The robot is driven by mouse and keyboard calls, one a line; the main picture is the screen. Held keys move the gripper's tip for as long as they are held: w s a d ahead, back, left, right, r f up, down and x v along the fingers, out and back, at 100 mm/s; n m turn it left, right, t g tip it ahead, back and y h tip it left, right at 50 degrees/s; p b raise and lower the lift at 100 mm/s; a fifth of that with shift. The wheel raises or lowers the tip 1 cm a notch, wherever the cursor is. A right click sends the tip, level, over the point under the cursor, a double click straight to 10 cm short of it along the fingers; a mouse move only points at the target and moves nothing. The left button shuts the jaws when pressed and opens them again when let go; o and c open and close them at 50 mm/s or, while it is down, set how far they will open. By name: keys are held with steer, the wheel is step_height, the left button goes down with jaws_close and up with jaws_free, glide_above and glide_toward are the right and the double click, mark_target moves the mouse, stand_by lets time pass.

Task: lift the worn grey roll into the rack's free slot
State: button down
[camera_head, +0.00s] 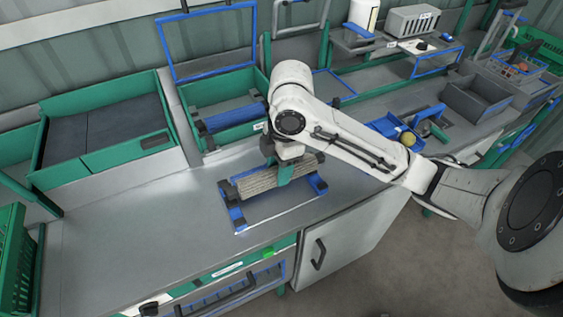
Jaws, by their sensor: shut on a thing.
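The worn grey roll (258,184), ribbed and streaked, lies level across the blue rack (236,214) on the steel bench. My gripper (286,173) comes down from above and is shut on the roll, right of its middle. A green finger shows on the near side of the roll; the far finger is hidden. Blue end pieces of the rack show beyond both ends of the roll. I cannot tell whether the roll rests in a slot or hangs just above it, and the slots under it are hidden.
Green-edged bins (100,160) stand at the back left; another green bin (232,136) behind the rack holds a dark blue bar. A blue tray with a yellow ball (408,139) lies to the right. The bench left of the rack is clear. A green crate (12,255) stands far left.

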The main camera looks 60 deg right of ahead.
steer(key=shift+f+b, duration=2.95)
steer(key=shift+f, duration=0.65)
steer(key=shift+f+b, duration=0.4)
steer(key=shift+f, duration=0.05)
steer(key=shift+c, duration=2.3)
jaws_free()
steer(key=c, duration=0.3)
steer(key=shift+r, duration=0.15)
steer(key=shift+r+p, duration=2.85)
steer(key=shift+r, duration=0.6)
